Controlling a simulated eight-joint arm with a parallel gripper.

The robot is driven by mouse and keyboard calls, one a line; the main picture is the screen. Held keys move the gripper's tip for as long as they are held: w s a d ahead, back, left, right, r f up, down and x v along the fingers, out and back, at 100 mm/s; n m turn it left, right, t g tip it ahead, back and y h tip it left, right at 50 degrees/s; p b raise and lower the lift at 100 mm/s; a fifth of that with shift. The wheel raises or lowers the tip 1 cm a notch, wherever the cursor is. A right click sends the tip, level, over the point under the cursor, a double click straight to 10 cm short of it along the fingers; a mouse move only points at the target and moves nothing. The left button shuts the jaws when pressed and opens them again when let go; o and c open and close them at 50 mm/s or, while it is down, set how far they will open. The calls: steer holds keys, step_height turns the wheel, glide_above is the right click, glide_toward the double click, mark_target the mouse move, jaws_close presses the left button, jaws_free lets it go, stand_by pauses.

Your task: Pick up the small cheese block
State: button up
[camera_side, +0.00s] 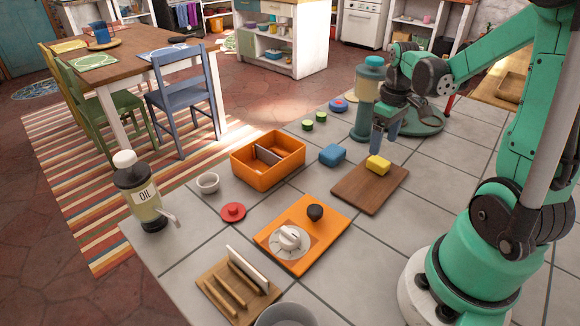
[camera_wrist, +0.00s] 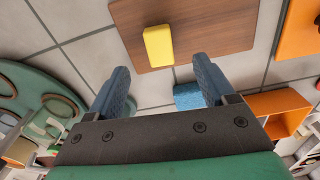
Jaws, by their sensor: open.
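The small cheese block (camera_side: 378,165) is a yellow block lying on a brown wooden board (camera_side: 350,190) on the tiled counter. In the wrist view the cheese block (camera_wrist: 158,46) lies on the board (camera_wrist: 215,30), beyond my fingertips. My gripper (camera_side: 384,139) points down above the far end of the board, close to the cheese in the side view. In the wrist view my gripper (camera_wrist: 161,72) is open, with two blue fingers apart and nothing between them touching.
A blue block (camera_side: 333,155) sits left of the board, near an orange divided box (camera_side: 268,160). An orange tray (camera_side: 302,234) with a knob lies nearer.

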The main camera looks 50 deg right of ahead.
mark_target(379, 161)
steer(key=shift+f, duration=2.75)
jaws_close()
